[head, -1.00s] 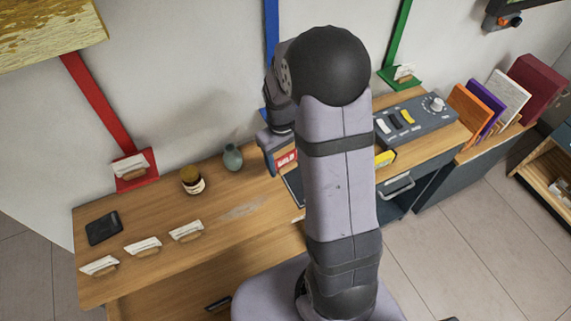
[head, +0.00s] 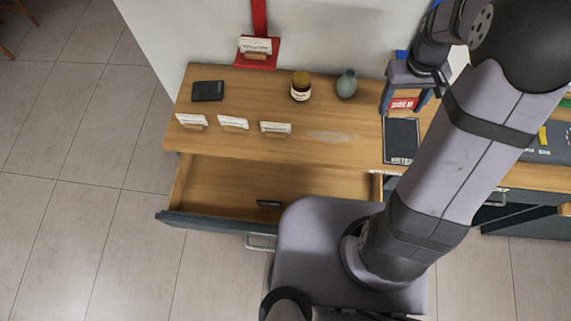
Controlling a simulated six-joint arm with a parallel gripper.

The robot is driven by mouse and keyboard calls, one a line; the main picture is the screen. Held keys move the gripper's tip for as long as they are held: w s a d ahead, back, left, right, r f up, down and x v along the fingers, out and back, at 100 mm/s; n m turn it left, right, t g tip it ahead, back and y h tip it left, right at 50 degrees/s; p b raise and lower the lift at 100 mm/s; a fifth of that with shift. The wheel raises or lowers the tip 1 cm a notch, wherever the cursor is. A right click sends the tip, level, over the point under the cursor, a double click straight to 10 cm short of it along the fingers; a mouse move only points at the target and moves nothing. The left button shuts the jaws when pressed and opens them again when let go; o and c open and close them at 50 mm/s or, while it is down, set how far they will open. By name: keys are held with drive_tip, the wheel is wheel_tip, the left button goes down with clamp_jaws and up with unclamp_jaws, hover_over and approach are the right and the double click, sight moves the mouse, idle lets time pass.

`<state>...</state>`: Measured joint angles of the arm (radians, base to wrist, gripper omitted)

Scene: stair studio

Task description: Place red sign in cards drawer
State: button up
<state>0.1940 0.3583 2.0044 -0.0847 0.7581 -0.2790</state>
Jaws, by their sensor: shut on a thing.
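The red sign (head: 403,104) with white lettering is between the fingers of my gripper (head: 406,100), above the right part of the desk. My gripper is shut on it. An open drawer (head: 225,188) sticks out from the desk's front at the lower left, its wooden floor mostly bare, with a small dark object (head: 269,203) near its front. The gripper is behind and to the right of this drawer. My arm hides part of the desk to the right. I cannot read a label that tells which drawer is for cards.
On the wooden desk (head: 345,148) stand several white cards in holders (head: 233,123), a black wallet-like item (head: 208,91), a jar (head: 301,87), a teal vase (head: 346,84) and a dark board (head: 401,140). A red wall strip ends in a card shelf (head: 256,52).

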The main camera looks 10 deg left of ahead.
drive_tip(key=shift+r, duration=0.95)
drive_tip(key=w+a+f+b, duration=0.2)
drive_tip(key=a+b, duration=0.7)
drive_tip(key=a, duration=1.8)
drive_tip(key=m+b, duration=0.1)
drive_tip(key=b, duration=0.8)
hover_over(218, 191)
wheel_tip(218, 191, down, 18)
drive_tip(key=shift+f+y, duration=0.2)
drive_tip(key=shift+y, duration=0.1)
drive_tip(key=shift+f, duration=0.1)
drive_tip(key=shift+f+p, duration=0.45)
drive_tip(key=shift+f, duration=4.4)
